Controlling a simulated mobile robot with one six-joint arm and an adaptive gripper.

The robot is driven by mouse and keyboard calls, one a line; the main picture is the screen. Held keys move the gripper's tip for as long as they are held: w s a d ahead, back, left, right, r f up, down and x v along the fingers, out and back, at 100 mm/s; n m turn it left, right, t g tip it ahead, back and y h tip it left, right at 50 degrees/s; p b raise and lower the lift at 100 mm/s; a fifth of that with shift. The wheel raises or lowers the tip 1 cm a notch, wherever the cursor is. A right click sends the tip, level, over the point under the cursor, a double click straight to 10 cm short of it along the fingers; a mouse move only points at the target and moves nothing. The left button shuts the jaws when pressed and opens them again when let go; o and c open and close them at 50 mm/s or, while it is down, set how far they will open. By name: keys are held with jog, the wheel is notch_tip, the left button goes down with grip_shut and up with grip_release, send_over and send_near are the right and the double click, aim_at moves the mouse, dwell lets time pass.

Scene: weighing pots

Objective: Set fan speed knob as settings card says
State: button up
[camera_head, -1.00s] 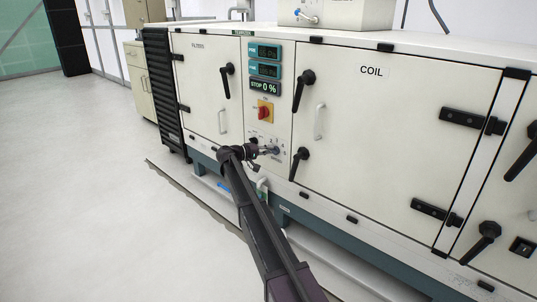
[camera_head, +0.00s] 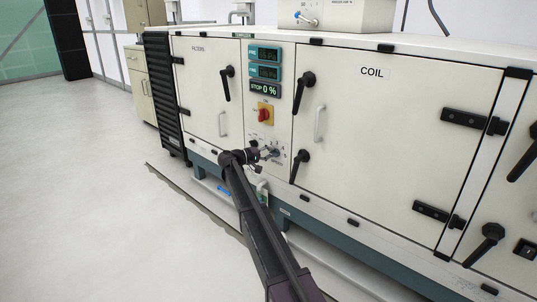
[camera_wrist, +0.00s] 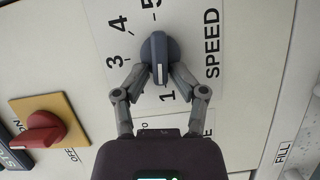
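The fan speed knob (camera_wrist: 158,48) is dark grey-blue with a white mark on the end of its grip towards my gripper. It sits on a dial marked SPEED, with 1, 3, 4 and 5 readable. The mark lies near the 1, and the area left of it is partly covered by a finger. My gripper (camera_wrist: 162,75) has its two fingertips drawn in on both sides of the knob's grip, seemingly touching it. In the head view my gripper (camera_head: 268,154) is at the lower control panel. I cannot make out a readable settings card.
A red switch (camera_wrist: 38,131) on a yellow plate is beside the dial. The display (camera_head: 264,89) above reads STOP 0 %. Black door handles (camera_head: 300,165) stand out right of the panel. A small white and green item (camera_head: 262,190) is below the panel. Floor at left is clear.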

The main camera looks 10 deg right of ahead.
jog(key=shift+a, duration=0.1)
dwell(0.3)
jog(key=shift+s+r+m+y+p, duration=0.1)
jog(key=shift+m+y+p, duration=0.2)
